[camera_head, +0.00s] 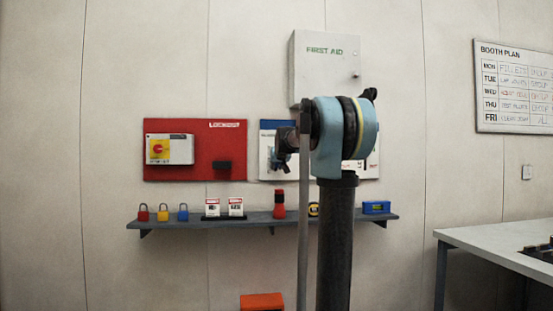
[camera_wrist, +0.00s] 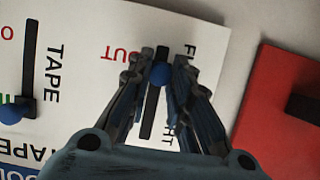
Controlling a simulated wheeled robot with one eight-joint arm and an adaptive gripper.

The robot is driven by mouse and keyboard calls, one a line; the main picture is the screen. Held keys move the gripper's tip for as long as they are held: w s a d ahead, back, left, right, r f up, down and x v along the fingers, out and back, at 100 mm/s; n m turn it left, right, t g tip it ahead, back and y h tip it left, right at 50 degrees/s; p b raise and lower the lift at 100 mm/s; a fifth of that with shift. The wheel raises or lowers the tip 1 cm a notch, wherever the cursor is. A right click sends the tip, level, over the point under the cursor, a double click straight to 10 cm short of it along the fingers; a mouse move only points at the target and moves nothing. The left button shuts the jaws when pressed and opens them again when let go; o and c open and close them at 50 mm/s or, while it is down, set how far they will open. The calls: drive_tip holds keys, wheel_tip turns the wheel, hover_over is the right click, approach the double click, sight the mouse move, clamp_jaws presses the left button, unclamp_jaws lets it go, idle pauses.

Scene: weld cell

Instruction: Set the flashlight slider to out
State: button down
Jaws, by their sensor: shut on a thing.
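The flashlight slider has a blue round knob (camera_wrist: 158,74) on a dark slot (camera_wrist: 148,118) in a white board (camera_wrist: 85,75). The knob is in the upper part of the slot in the wrist view, near the end by the red OUT label (camera_wrist: 121,54). Whether it is at the very end is unclear. My gripper (camera_wrist: 160,66) is shut on the knob, with one finger on each side. The fingers partly cover the flashlight lettering, and the slot's other end label is hidden. In the head view my gripper (camera_head: 284,148) is at the white board (camera_head: 266,169), which my arm largely covers.
A tape slider with its own blue knob (camera_wrist: 11,113) is left in the wrist view. A red lockout board (camera_head: 190,171) is beside the white board. Below, a shelf (camera_head: 160,222) holds padlocks, tags, a red flashlight (camera_head: 278,204) and a blue device (camera_head: 376,207). A first-aid cabinet (camera_head: 315,75) hangs above.

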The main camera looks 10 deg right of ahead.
drive_tip(key=shift+f, duration=0.8)
drive_tip(key=c, duration=1.5)
unclamp_jaws()
drive_tip(key=shift+f, duration=0.1)
drive_tip(key=shift+o, duration=0.2)
drive_tip(key=v, duration=1.2)
